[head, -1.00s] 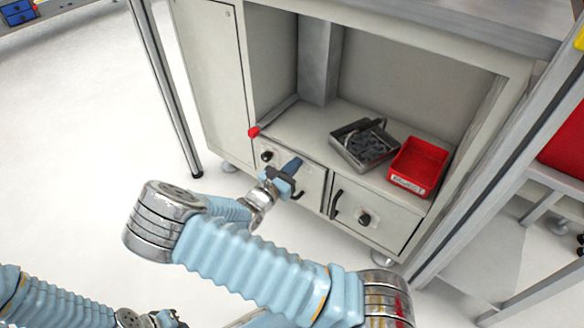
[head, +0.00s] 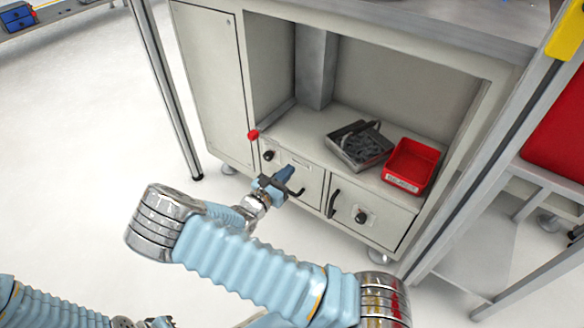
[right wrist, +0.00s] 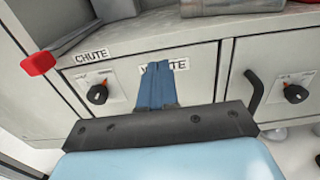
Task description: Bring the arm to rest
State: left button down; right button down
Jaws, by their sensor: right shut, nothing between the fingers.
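My right arm (head: 250,270) is light blue and reaches from the lower right toward the cabinet. Its gripper (head: 285,173) is shut and empty, with blue fingers in front of the left drawer (head: 308,186). In the right wrist view the closed fingers (right wrist: 156,84) point at the drawer front and cover part of a label. I cannot tell whether the fingertips touch the drawer. My left gripper (head: 160,322) is cut off at the bottom edge of the head view.
The right drawer (head: 375,217) is closed, with a black handle. A red bin (head: 411,166) and a grey metal box (head: 358,146) stand on the shelf above. A red knob (head: 253,134) sticks out at the shelf's left. Open floor (head: 80,130) lies left.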

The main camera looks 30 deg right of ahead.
jog(key=v, duration=0.9)
jog(key=shift+a, duration=0.3)
jog(key=s+d+f+m+g+y+p, duration=0.25)
jog(key=s+f+m+g+y, duration=0.4)
jog(key=s+f+g, duration=0.65)
jog(key=s+a+m+t+y+p, duration=0.1)
jog(key=s+a+m+y+p, duration=0.2)
jog(key=s+a+m+y, duration=0.6)
jog(key=w+a+r+m+t+y+p, duration=0.1)
jog(key=w+a+r+m+t+y, duration=0.3)
jog(key=m, duration=0.4)
jog(key=shift+w+a+m+t+y+p, duration=0.35)
jog(key=shift+w+a+t+y, duration=0.3)
jog(key=shift+w+a+t, duration=0.3)
